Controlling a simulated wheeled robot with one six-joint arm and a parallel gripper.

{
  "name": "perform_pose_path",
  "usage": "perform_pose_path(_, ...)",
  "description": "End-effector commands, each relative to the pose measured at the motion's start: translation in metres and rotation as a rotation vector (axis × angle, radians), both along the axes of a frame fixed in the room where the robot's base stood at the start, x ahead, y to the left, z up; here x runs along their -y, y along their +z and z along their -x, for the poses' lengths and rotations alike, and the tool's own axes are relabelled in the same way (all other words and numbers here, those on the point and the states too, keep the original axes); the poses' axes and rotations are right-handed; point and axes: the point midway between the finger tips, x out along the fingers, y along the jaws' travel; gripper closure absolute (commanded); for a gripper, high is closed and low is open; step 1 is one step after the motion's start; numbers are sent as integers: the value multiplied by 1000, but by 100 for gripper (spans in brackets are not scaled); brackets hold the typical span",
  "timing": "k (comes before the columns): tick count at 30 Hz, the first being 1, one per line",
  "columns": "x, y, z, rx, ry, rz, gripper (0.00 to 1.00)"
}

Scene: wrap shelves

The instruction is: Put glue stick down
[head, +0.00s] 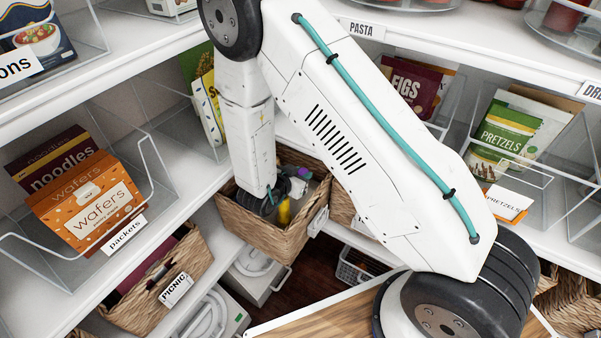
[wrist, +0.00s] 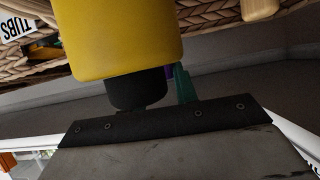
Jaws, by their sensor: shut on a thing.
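A yellow glue stick (wrist: 125,40) with a black end (wrist: 137,88) fills the upper left of the wrist view, close to the camera. In the head view a small part of the glue stick (head: 284,213) shows at the end of my arm. My gripper (head: 279,196) is shut on it, low inside a wicker basket (head: 262,238) on the lower shelf. The arm and gripper hide most of the basket's inside, and I cannot tell whether the glue stick touches the bottom.
Purple and teal items (head: 304,173) lie in the basket beside my gripper. A second wicker basket (head: 345,210) stands close on the right. A "PICNIC" basket (head: 150,300) is at lower left. Clear bins with wafers (head: 92,208) and pretzels (head: 508,135) stand on the shelf above.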

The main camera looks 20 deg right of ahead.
Motion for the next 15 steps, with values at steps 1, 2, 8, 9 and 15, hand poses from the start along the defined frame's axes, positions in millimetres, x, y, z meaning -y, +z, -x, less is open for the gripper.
perform_pose_path(1,-1,-2,0,0,1,0,100)
perform_pose_path(2,-1,-3,0,0,1,0,100)
perform_pose_path(8,-1,-6,0,0,1,0,100)
perform_pose_path(9,-1,-6,0,0,1,0,63)
perform_pose_path(15,0,-6,0,0,1,0,49)
